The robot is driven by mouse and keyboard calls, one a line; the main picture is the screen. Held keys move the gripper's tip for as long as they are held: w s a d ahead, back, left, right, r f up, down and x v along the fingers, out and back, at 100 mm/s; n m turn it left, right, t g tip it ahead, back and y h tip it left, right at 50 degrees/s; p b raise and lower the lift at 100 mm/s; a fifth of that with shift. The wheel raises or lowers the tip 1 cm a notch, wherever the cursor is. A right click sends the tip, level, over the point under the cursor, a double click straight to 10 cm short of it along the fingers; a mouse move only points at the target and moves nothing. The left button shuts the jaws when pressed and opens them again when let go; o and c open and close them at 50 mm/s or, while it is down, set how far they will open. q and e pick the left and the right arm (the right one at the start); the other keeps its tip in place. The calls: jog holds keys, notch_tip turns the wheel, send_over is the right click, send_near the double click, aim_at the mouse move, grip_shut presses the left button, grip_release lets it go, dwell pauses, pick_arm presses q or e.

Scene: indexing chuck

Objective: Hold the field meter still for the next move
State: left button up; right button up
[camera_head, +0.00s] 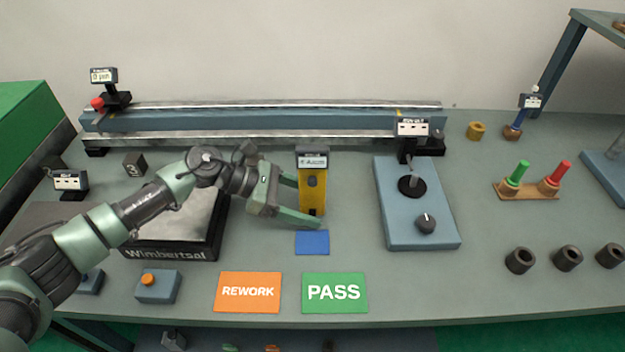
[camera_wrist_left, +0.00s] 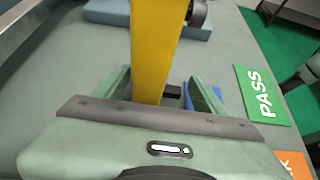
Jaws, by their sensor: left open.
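The field meter (camera_head: 312,190) is a yellow upright body with a dark-framed display at its top, standing on the bench behind a blue pad (camera_head: 312,242). My left gripper (camera_head: 305,201) reaches it from the left in the head view, with one finger behind the meter and one in front. In the left wrist view the yellow meter (camera_wrist_left: 157,50) stands between the two green fingers (camera_wrist_left: 160,92). The gripper is open, and whether either finger touches the meter cannot be told. The meter's lower part is partly hidden in the wrist view. My right gripper does not show.
A long rail (camera_head: 260,121) runs along the back. A blue fixture with a knob (camera_head: 400,225) stands to the right. A black-framed plate (camera_head: 170,249) lies under my left arm. Orange REWORK (camera_head: 248,292) and green PASS (camera_head: 335,292) cards lie at the front edge.

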pick_arm(q)
jog(key=c, duration=0.8)
jog(key=shift+c, duration=0.2)
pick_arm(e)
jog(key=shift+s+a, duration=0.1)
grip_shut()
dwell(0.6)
